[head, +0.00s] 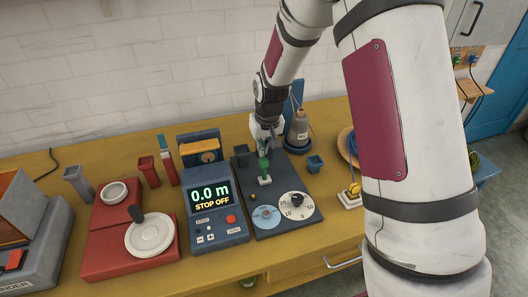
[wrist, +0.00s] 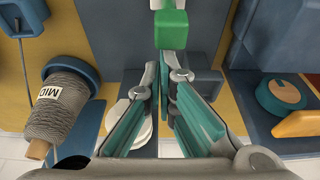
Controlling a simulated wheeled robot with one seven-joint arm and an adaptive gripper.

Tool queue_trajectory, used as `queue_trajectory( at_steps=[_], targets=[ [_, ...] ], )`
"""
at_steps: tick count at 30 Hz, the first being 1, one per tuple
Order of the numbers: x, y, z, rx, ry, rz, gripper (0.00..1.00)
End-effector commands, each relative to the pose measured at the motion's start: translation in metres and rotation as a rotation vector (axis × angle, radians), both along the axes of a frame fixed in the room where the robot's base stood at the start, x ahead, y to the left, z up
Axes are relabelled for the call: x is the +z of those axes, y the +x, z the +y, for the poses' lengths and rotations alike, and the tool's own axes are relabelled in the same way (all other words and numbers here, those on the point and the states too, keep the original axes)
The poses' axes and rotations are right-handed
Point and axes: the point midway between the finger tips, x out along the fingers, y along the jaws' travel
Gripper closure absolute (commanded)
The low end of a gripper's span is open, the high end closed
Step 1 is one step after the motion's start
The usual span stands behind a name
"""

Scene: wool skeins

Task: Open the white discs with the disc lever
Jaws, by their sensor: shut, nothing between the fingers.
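A green lever handle (head: 264,165), seemingly the disc lever, stands over a small white base on the dark grey board. In the wrist view the green block (wrist: 172,30) is just beyond my fingertips. My gripper (head: 264,145) is directly above it in the head view; I cannot tell whether they touch. In the wrist view my gripper (wrist: 166,76) is shut and empty, its teal-padded fingers angled together. White discs (wrist: 143,130) show partly behind the left finger. Whether they are pressed together or apart is hidden, and in the head view my gripper covers that area.
A grey yarn cone (head: 298,128) stands behind the board, to the right of my gripper. The meter box (head: 215,210) reads "0.0 m STOP OFF". A round dial (head: 297,206) is on the board's front. A red winder (head: 130,238) stands left. A blue cup (head: 315,163) is close right.

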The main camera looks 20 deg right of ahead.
Motion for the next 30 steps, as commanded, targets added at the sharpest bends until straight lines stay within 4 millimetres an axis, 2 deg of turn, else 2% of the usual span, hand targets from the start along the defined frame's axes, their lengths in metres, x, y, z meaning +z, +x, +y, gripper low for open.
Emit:
queue_trajectory(
  at_steps=[10, 20, 30],
  targets=[
    [0.009, -0.026, 0.000, 0.000, 0.000, -0.035, 1.00],
    [0.009, -0.025, 0.000, 0.000, 0.000, -0.035, 1.00],
    [0.023, -0.025, 0.000, 0.000, 0.000, -0.035, 1.00]
  ],
)
